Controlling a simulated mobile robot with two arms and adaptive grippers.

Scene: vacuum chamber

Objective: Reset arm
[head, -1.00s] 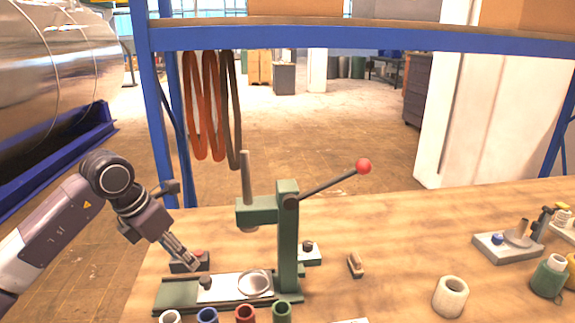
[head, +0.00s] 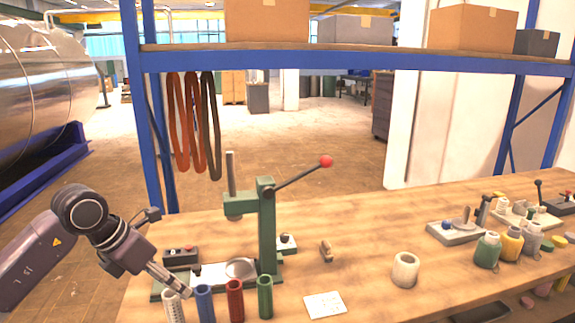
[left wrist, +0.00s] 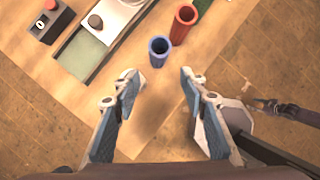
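My left gripper (head: 180,288) reaches in from the left above the bench's front left part, in front of the green press base and close to the coloured tubes. The left wrist view shows its two fingers (left wrist: 158,78) apart with nothing between them. A blue tube (left wrist: 159,52) stands just beyond the fingertips there, and a red tube (left wrist: 183,24) stands behind it. The green lever press (head: 266,225) with a red knob stands behind the tubes. My right gripper is not recognisable in either view.
A small control box (head: 181,257) sits beside the press. Bottles (head: 487,250) and fixtures stand at the right. A blue shelf frame (head: 350,60) spans the back.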

